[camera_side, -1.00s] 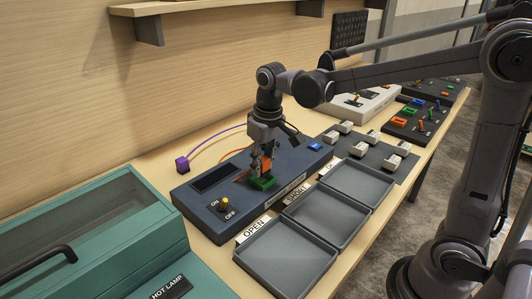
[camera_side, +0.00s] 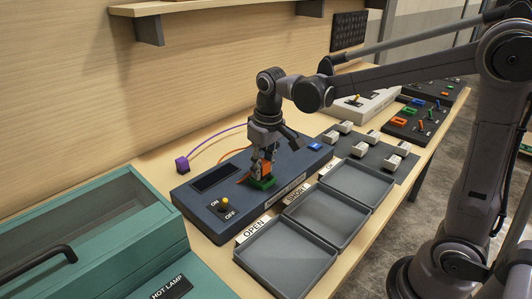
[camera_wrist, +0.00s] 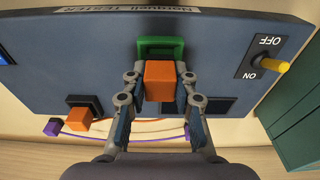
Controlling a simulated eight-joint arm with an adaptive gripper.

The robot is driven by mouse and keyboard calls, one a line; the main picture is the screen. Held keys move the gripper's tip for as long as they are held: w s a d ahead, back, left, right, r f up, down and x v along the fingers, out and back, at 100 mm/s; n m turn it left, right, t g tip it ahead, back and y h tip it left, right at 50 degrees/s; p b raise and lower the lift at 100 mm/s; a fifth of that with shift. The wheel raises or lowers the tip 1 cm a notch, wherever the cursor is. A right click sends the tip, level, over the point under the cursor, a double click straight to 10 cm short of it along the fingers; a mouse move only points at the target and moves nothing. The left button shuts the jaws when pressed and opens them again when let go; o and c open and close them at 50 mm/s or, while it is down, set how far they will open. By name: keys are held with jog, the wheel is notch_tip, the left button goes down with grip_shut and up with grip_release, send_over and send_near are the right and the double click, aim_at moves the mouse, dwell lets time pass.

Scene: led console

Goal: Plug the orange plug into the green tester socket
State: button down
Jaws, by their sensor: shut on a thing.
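An orange plug (camera_wrist: 160,82) sits between the two fingers of my gripper (camera_wrist: 160,77), which is shut on it. In the side view the orange plug (camera_side: 266,168) is at the green tester socket (camera_side: 263,183), with my gripper (camera_side: 264,158) just above. In the wrist view the green socket (camera_wrist: 161,47) shows directly beyond the plug, its opening partly hidden by it. I cannot tell whether the plug is in the socket or only over it. The socket is on the dark tester box (camera_side: 290,190).
The tester has a yellow ON/OFF switch (camera_side: 225,204) and a blue button (camera_side: 315,146). A purple plug (camera_side: 182,164) lies behind the box with its cable. Trays (camera_side: 285,263) stand in front. A teal hot-lamp case (camera_side: 100,215) is at the left.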

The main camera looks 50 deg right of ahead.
jog(key=shift+f, duration=1.1)
dwell(1.5)
jog(key=shift+c, duration=2)
grip_release()
jog(key=o, duration=0.4)
jog(key=shift+r, duration=0.15)
jog(key=shift+r, duration=3.4)
